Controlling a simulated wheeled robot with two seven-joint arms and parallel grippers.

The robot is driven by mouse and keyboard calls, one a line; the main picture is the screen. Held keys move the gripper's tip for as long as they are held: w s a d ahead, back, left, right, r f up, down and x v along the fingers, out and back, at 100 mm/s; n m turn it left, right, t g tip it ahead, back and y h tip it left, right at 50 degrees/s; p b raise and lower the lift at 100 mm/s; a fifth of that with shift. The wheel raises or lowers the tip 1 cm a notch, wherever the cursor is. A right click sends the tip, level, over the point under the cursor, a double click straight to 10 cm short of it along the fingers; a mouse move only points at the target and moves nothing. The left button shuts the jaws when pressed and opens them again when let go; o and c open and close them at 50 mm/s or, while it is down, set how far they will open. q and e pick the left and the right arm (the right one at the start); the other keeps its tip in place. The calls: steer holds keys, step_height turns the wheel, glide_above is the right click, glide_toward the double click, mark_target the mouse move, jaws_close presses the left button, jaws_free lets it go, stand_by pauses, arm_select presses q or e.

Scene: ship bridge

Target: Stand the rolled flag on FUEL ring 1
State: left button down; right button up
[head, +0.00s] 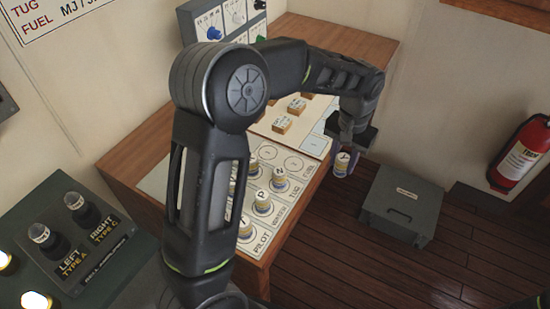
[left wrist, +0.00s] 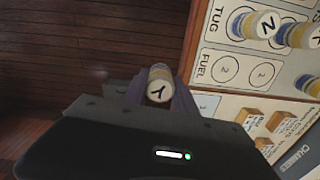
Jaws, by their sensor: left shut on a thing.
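My left gripper (head: 343,160) is shut on a rolled flag (left wrist: 159,88), a small pale cylinder with a Y on its top and a yellowish band. In the head view the flag (head: 342,163) is held off the desk's right edge, over the floor. The FUEL row of the chart board has two bare rings; the one nearest the label, FUEL ring 1 (left wrist: 225,69), is empty, and its numeral is hard to read. It lies right of the held flag in the left wrist view, apart from it. My right gripper is not in view.
Several rolled flags stand on other rows, including a Z flag (left wrist: 262,24) on TUG. Wooden blocks (head: 283,123) sit on the board behind. A grey box (head: 402,203) stands on the floor right of the desk. A fire extinguisher (head: 520,155) hangs at the right wall.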

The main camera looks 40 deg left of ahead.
arm_select(q)
steer(key=shift+w+d+f+b, duration=0.15)
steer(key=shift+f+b, duration=0.3)
steer(key=shift+f, duration=0.35)
steer(key=shift+a+r+n, duration=0.25)
steer(key=shift+a+n, duration=0.25)
steer(key=s+a+r+n, duration=0.2)
steer(key=a+r+n, duration=0.2)
steer(key=a+n, duration=0.6)
steer(key=s+a+r+n, duration=0.1)
steer(key=a+r+n, duration=0.3)
steer(key=a+n, duration=0.6)
steer(key=n, duration=0.3)
steer(key=shift+s+a+n, duration=0.2)
steer(key=shift+s+n, duration=0.1)
steer(key=shift+s, duration=0.1)
steer(key=shift+f+p, duration=0.4)
steer(key=shift+f, duration=2.7)
